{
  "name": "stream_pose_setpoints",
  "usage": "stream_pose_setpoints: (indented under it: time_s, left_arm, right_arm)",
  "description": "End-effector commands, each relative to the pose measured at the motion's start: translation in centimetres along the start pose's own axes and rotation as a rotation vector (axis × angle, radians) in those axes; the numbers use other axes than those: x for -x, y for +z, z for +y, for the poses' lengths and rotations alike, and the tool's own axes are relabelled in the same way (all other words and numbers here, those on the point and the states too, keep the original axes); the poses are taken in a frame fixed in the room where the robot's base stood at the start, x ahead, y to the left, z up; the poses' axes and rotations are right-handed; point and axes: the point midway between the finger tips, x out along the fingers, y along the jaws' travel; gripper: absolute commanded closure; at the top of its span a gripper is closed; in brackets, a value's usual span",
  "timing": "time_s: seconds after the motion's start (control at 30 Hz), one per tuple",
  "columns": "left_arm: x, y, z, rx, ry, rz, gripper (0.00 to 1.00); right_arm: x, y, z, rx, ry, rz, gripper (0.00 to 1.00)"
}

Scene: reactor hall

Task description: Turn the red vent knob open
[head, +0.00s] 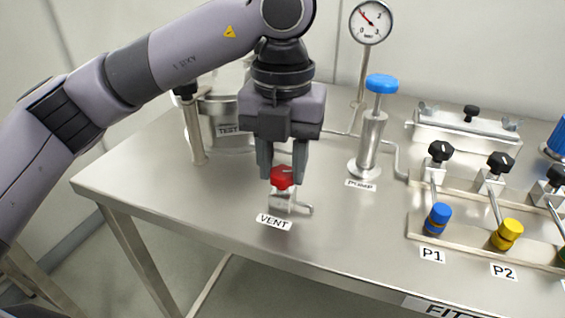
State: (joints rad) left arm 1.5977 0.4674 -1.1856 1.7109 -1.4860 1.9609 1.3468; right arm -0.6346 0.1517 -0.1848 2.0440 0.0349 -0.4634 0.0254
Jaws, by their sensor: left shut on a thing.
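The red vent knob (283,178) sits on a small metal valve (288,201) on the steel table. A label reading VENT (274,221) lies in front of it. My left gripper (283,174) points straight down over the knob, with one finger on each side of it, and is shut on it. A pale line shows on the knob's top; its exact direction is hard to read. My right gripper is not in view.
A pump with a blue top (381,84) stands to the right, with a pressure gauge (371,22) behind it. A TEST vessel (226,125) stands behind my left arm. Black-knobbed valves with blue (438,217) and yellow (508,233) fittings sit at right. The table's front left is clear.

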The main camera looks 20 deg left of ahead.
Motion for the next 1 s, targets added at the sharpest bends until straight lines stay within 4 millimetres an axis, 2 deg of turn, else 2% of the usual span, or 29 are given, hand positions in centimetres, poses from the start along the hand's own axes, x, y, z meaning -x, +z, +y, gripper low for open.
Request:
stream_pose_setpoints:
  time_s: [0.4,0.93,0.97,1.0]
  left_arm:
    - [0.17,0.09,0.01,0.180,-0.002,-0.005,0.93]
    - [0.20,0.10,0.02,0.200,-0.003,-0.005,0.93]
    - [0.20,0.10,0.02,0.200,-0.003,-0.005,0.53]
    - [0.19,0.09,0.02,0.200,-0.003,-0.005,0.40]
  right_arm:
    - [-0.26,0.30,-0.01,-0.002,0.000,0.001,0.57]
    - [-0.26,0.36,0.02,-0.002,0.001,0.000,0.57]
    - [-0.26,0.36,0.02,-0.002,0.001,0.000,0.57]
    - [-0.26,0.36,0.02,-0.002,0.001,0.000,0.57]
